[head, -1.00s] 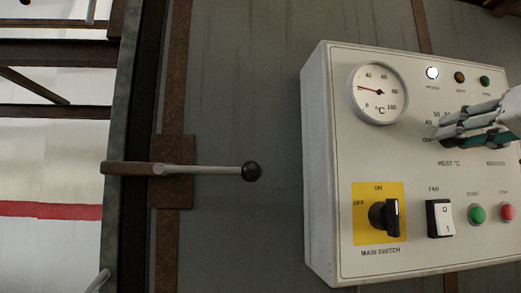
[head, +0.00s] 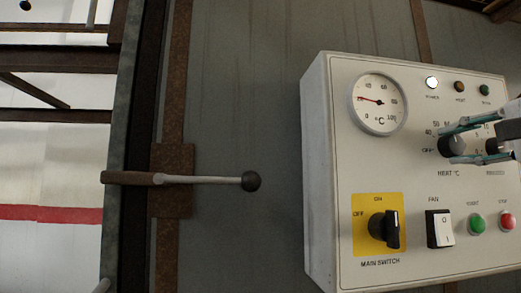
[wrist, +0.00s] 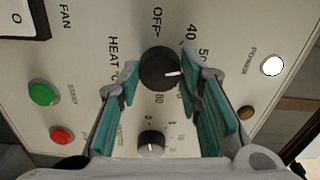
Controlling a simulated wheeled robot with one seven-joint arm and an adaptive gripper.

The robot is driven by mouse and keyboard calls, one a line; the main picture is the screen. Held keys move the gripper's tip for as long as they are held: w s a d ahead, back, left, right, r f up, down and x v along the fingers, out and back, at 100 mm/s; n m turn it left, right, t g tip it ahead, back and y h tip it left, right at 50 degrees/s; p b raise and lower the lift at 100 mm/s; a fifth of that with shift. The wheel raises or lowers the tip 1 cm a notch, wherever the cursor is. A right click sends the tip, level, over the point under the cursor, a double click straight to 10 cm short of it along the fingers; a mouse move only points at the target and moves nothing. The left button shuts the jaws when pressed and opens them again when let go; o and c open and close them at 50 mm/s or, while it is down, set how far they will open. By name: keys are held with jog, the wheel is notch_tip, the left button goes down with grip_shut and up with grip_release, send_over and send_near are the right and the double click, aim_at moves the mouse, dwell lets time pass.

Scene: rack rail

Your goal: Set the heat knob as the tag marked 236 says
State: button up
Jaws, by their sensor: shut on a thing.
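The heat knob (head: 452,146) is a round black knob on the white control panel (head: 328,150), above the words HEAT °C. It shows in the wrist view (wrist: 158,70), with its white pointer toward picture right, near the 50 side of the scale. My gripper (wrist: 167,72) has its teal-padded fingers on both sides of this knob, shut on it. In the head view my gripper (head: 458,142) reaches in from the right, one finger above the knob and one below. Fingers hide part of the scale. No tag marked 236 is in view.
A smaller knob (wrist: 151,144) sits between my fingers, nearer the wrist. The panel also bears a temperature dial (head: 378,104), a main switch (head: 385,228), a fan switch (head: 440,229), and green (head: 477,224) and red (head: 508,221) buttons. A lever (head: 200,180) stands to the left.

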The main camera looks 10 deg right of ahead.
jog(key=m+p, duration=0.2)
jog(key=m, duration=0.3)
jog(key=shift+m, duration=0.4)
dwell(0.4)
jog(key=o, duration=1.2)
jog(key=shift+c, duration=0.2)
jog(key=s, duration=1.2)
jog(key=shift+d, duration=0.2)
